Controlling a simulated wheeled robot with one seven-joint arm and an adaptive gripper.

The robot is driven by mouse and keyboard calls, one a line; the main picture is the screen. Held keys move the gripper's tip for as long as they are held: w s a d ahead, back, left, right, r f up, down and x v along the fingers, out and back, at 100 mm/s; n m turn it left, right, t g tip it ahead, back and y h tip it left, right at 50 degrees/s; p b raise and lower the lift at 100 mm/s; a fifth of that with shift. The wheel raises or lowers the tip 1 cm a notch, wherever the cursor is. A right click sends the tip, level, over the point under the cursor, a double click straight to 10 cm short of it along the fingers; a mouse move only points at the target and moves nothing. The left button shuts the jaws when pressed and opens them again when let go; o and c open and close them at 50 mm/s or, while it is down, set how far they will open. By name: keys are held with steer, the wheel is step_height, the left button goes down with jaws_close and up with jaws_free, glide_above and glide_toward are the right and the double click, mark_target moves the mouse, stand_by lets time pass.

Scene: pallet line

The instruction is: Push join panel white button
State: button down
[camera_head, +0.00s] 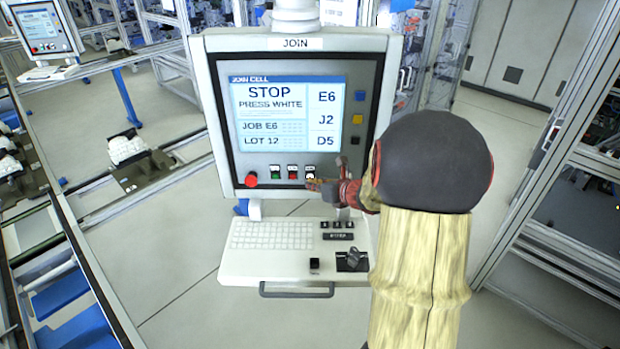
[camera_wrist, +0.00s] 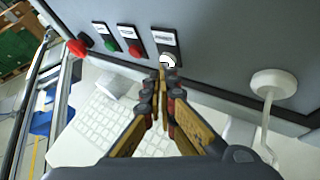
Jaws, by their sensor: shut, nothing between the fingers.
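The join panel (camera_head: 225,110) stands upright, labelled JOIN, its screen (camera_head: 290,112) reading STOP, PRESS WHITE. Below the screen is a row of controls. The white button (camera_wrist: 168,61) is at the right end of that row in the wrist view, and a bit of it shows in the head view (camera_head: 310,176). My gripper (camera_wrist: 160,72) is shut and empty, its fingertips right at the lower edge of the white button; I cannot tell whether they touch it. In the head view my gripper (camera_head: 312,185) reaches in from the right.
A red mushroom button (camera_head: 250,179), a green button (camera_head: 275,174) and a red button (camera_head: 292,174) sit left of the white one. A keyboard shelf (camera_head: 250,262) juts out below. Metal racks (camera_head: 560,200) stand at the right, a conveyor line (camera_head: 60,200) at the left.

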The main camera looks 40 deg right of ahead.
steer(key=shift+w+d, duration=0.15)
stand_by(0.5)
steer(key=shift+s+a, duration=0.6)
steer(key=shift+s, duration=0.05)
steer(key=s+a+b, duration=0.1)
steer(key=s+a, duration=0.2)
steer(key=shift+s+a, duration=0.25)
steer(key=shift+s, duration=0.05)
stand_by(0.4)
stand_by(0.9)
